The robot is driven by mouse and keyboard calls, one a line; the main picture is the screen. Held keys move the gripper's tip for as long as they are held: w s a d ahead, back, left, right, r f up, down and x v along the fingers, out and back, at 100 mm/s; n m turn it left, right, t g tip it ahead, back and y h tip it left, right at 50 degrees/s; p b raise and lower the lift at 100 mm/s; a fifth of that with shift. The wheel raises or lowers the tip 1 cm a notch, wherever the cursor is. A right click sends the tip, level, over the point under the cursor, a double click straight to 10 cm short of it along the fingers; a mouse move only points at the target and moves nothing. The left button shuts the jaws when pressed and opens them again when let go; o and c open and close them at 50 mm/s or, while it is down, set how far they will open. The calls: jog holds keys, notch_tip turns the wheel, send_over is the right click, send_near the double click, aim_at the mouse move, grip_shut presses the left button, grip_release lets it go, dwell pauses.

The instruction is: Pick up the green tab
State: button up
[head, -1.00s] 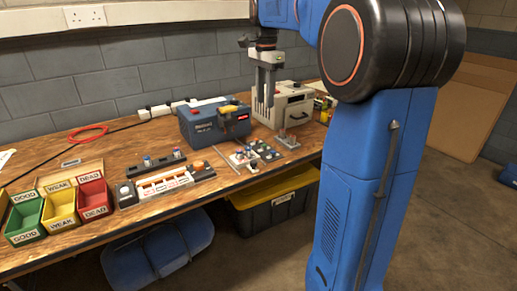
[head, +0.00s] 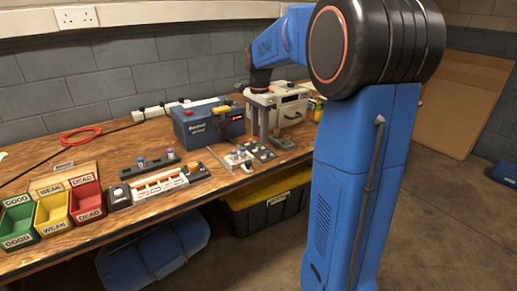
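My gripper (head: 265,136) hangs down over the right part of the wooden bench, beside a small board with coloured knobs (head: 240,158). Its fingers look spread apart, and I see nothing held between them. The fingertips are low, close to the parts on the bench; I cannot tell if they touch anything. I cannot make out a green tab; it is too small to tell or hidden. A green bin (head: 17,222) marked GOOD stands at the far left of the bench.
A blue battery box (head: 208,124) stands left of my gripper and a pale box with a handle (head: 292,108) behind it. A white-slotted charger (head: 160,185), a yellow bin (head: 52,210) and a red bin (head: 88,200) are to the left.

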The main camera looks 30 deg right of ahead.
aim_at(258, 147)
jog(key=f, duration=0.4)
jog(key=shift+w+d+f, duration=0.1)
jog(key=shift+w+d, duration=0.05)
jog(key=shift+d, duration=0.1)
grip_shut()
